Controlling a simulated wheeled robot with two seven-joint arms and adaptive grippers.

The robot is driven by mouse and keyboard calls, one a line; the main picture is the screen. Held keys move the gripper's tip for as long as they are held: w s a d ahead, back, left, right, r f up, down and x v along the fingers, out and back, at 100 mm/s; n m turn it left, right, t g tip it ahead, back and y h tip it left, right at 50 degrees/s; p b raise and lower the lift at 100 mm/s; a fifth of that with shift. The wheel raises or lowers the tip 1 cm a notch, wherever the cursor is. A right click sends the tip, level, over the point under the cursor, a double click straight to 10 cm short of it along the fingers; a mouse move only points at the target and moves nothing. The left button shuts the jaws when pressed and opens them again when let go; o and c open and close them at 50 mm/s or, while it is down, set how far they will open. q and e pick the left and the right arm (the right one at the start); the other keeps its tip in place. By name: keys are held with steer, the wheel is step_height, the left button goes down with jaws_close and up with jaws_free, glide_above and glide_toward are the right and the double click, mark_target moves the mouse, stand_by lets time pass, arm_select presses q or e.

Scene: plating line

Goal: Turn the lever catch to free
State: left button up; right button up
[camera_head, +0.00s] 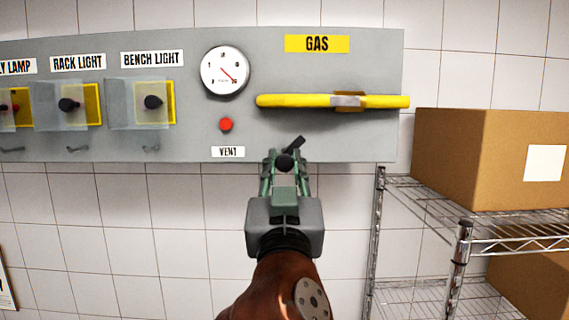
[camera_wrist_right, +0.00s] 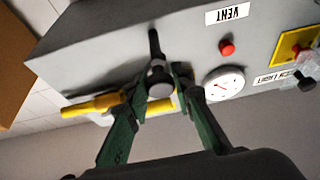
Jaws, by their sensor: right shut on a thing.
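The lever catch is a small dark piece with a round knob and a short bar (camera_head: 295,144), low on the grey panel below the yellow gas handle. In the head view its bar slants up to the right; the bar also shows in the right wrist view (camera_wrist_right: 154,43). My right gripper (camera_head: 286,161) reaches up from below and is shut on the catch, with the round knob between its green fingers (camera_wrist_right: 159,86). The fingers hide part of the catch. The yellow gas handle (camera_head: 290,101) lies horizontal above, with a grey band around it. My left gripper is not in view.
The grey panel (camera_head: 200,145) also carries a gauge (camera_head: 224,71), a red vent button (camera_head: 226,125) and covered switches at the left. A wire shelf (camera_head: 470,233) with a cardboard box (camera_head: 480,150) stands close at the right. The tiled wall below the panel is clear.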

jaws_close()
steer(key=shift+n+y+b, duration=0.4)
steer(key=shift+n+b, duration=0.15)
steer(key=shift+n, duration=0.35)
steer(key=n+y+b, duration=0.2)
steer(key=n, duration=0.2)
steer(key=shift+n+y, duration=0.3)
steer(key=n+g+y, duration=0.1)
steer(key=n, duration=0.1)
steer(key=shift+n, duration=0.3)
steer(key=n+g+y, duration=0.1)
steer(key=n, duration=0.2)
steer(key=shift+r+n, duration=0.1)
steer(key=shift+n, duration=0.2)
steer(key=n+g, duration=0.1)
steer(key=n, duration=0.1)
steer(key=n+g+y, duration=0.1)
steer(key=n, duration=0.2)
steer(key=shift+r+y+p, duration=0.1)
steer(key=shift+y+p, duration=0.2)
steer(key=shift+p, duration=0.05)
steer(key=n+g+p, duration=0.1)
steer(key=n+p, duration=0.1)
steer(key=n, duration=0.1)
steer(key=shift+n, duration=0.4)
steer(key=shift+n+g, duration=0.4)
steer(key=shift+n, duration=0.1)
steer(key=shift+f, duration=0.2)
